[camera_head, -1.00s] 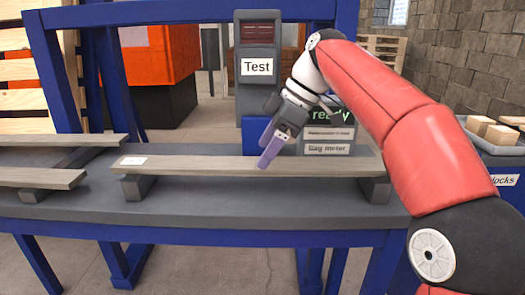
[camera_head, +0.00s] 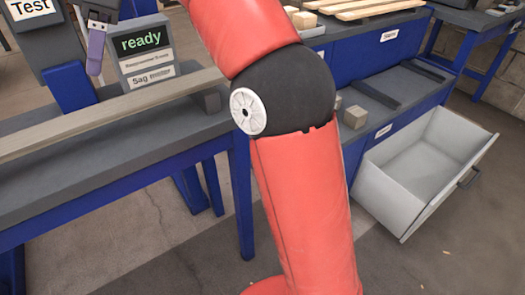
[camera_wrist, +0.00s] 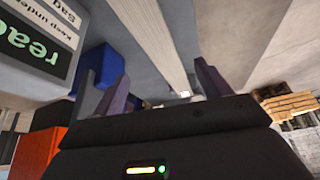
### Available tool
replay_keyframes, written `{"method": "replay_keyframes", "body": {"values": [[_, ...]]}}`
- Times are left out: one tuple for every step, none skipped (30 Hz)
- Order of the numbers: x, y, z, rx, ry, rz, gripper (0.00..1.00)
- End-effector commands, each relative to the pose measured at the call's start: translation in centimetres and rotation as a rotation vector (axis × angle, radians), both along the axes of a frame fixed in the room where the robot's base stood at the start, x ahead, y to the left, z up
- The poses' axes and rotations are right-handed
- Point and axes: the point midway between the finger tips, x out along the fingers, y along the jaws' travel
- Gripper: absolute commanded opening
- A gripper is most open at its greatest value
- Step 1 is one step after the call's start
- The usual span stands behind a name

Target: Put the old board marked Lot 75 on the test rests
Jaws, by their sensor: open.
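A long grey-brown board (camera_head: 105,117) lies across the test bench in the head view; its right end is over a dark rest (camera_head: 208,99), and its left end is out of frame. It also shows in the wrist view (camera_wrist: 155,35), running away beyond my fingers, with a small pale patch at its far end too small to read. My gripper (camera_head: 96,52) is above and behind the board, pointing down. Its purple fingers stand apart and empty in the wrist view. The test meter (camera_head: 145,55) reads "ready" beside it.
A blue bench (camera_head: 395,45) with boards and small blocks stands at the right. Below it an open, empty grey drawer (camera_head: 425,165) juts out over the floor. The floor between the benches is clear. My red arm hides the middle.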

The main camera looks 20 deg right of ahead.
Motion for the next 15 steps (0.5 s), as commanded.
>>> {"method": "replay_keyframes", "body": {"values": [[-1.1,-0.8,-0.2,-0.033,-0.002,-0.088,0.76],[-1.6,-1.3,-0.6,-0.051,-0.001,-0.153,0.76],[-2.3,-2.2,-1.2,-0.075,-0.002,-0.245,0.76],[-2.9,-3.0,-1.7,-0.091,-0.005,-0.316,0.76],[-3.5,-3.8,-2.3,-0.103,-0.007,-0.387,0.76],[-4.3,-5.0,-3.1,-0.120,-0.010,-0.481,0.76],[-4.9,-6.0,-3.8,-0.128,-0.013,-0.552,0.76],[-5.6,-7.0,-4.5,-0.136,-0.017,-0.621,0.76],[-6.6,-8.4,-5.5,-0.142,-0.021,-0.713,0.76],[-7.3,-9.5,-6.4,-0.145,-0.026,-0.782,0.76],[-8.1,-10.6,-7.2,-0.146,-0.029,-0.851,0.76],[-9.3,-12.1,-8.5,-0.143,-0.035,-0.940,0.76],[-10.2,-13.2,-9.4,-0.139,-0.038,-1.005,0.76],[-11.1,-14.3,-10.5,-0.135,-0.041,-1.069,0.76],[-12.3,-15.8,-11.9,-0.124,-0.046,-1.153,0.76]]}}
